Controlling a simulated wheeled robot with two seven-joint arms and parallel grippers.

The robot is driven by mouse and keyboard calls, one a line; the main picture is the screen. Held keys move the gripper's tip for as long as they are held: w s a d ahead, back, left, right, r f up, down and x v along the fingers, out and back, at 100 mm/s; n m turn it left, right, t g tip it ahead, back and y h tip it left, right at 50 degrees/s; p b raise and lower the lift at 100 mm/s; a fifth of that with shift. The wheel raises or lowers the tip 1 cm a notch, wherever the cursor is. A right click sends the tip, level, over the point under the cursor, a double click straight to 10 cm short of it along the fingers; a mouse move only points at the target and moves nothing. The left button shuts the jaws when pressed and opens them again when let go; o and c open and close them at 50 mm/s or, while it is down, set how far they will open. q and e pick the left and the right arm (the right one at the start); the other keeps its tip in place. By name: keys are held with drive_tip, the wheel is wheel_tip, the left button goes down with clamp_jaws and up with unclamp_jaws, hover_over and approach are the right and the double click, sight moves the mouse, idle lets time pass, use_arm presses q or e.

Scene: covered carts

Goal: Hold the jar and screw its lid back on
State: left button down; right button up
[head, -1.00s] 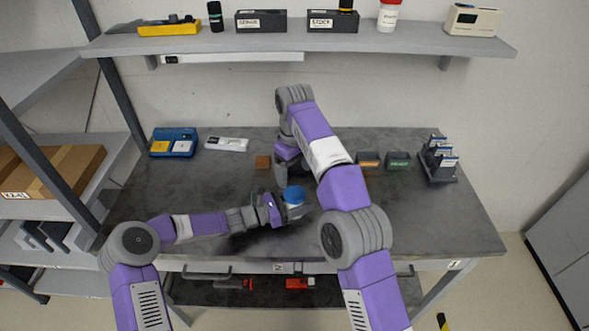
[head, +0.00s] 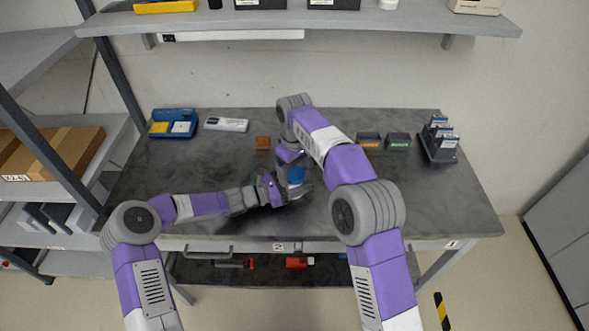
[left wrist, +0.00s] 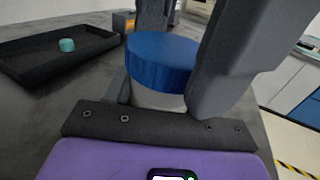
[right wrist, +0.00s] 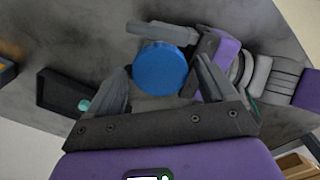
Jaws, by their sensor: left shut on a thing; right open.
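A jar with a round blue lid (head: 296,176) stands upright over the middle of the bench. My left gripper (head: 293,191) is shut around the jar's pale body (left wrist: 158,97), below the lid. The lid (left wrist: 162,60) sits level on top of the jar; whether its thread is engaged cannot be told. My right gripper (right wrist: 162,84) is open, with one finger on each side of the blue lid (right wrist: 160,68) in the right wrist view and visible gaps between.
A black tray with a small teal piece (left wrist: 67,45) lies near the jar. A brown block (head: 262,143), blue case (head: 173,122) and white device (head: 226,125) stand farther back. Small bins (head: 398,141) and a card rack (head: 439,143) stand right. The bench's front right is clear.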

drive_tip(key=c, duration=1.1)
drive_tip(key=o, duration=1.2)
drive_tip(key=shift+o, duration=0.2)
drive_tip(key=shift+r, duration=3.7)
use_arm(q)
drive_tip(key=shift+c, duration=1.4)
unclamp_jaws()
